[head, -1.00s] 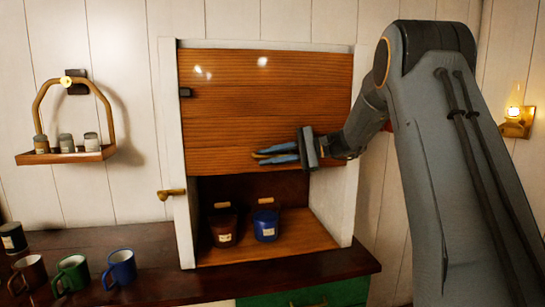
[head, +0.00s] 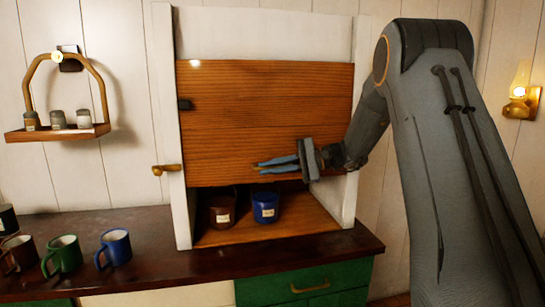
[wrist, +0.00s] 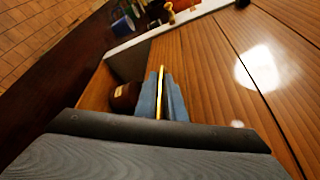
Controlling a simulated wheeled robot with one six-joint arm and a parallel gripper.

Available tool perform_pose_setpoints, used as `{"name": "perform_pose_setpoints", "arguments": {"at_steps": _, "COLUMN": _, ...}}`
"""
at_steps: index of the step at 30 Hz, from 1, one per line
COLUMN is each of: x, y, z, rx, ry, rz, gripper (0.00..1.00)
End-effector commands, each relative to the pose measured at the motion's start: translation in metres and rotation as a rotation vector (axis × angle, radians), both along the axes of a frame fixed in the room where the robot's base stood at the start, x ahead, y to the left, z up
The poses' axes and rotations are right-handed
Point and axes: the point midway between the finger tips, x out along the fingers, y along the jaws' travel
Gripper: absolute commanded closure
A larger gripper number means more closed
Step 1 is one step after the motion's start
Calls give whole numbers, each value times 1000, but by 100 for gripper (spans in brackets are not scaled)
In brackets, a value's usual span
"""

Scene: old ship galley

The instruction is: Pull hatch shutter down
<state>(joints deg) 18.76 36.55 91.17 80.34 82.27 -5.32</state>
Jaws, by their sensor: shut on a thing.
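The hatch shutter (head: 265,105) is a brown slatted wooden panel in a white cabinet frame (head: 163,120). It is partly down, with an open gap below its lower edge. My gripper (head: 256,165) reaches in from the right at the shutter's lower part, its blue fingers pointing left. In the wrist view, the fingers (wrist: 161,72) are shut on a thin brass handle (wrist: 160,92) on the shutter (wrist: 215,70). The handle is hidden behind the fingers in the head view.
A brown jar (head: 221,213) and a blue jar (head: 265,208) stand inside the cabinet below the shutter. A brass latch (head: 166,170) sticks out at the left frame. Several mugs stand on the counter (head: 150,270) at left. A spice rack (head: 58,132) hangs on the wall.

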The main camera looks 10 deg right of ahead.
Motion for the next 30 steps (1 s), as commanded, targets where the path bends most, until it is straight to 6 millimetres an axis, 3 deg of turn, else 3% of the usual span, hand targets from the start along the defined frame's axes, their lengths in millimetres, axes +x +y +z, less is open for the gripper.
{"name": "perform_pose_setpoints", "arguments": {"at_steps": 1, "x": 2, "y": 1, "z": -25, "rx": 1, "ry": 4, "rz": 0, "gripper": 100}}
{"name": "perform_pose_setpoints", "arguments": {"at_steps": 6, "x": 2, "y": 2, "z": -81, "rx": 2, "ry": 4, "rz": 2, "gripper": 100}}
{"name": "perform_pose_setpoints", "arguments": {"at_steps": 15, "x": 1, "y": 2, "z": -163, "rx": 2, "ry": 2, "rz": 3, "gripper": 100}}
{"name": "perform_pose_setpoints", "arguments": {"at_steps": 21, "x": 1, "y": 3, "z": -194, "rx": 2, "ry": 0, "rz": 3, "gripper": 100}}
{"name": "perform_pose_setpoints", "arguments": {"at_steps": 30, "x": 0, "y": 3, "z": -209, "rx": 2, "ry": 0, "rz": 3, "gripper": 100}}
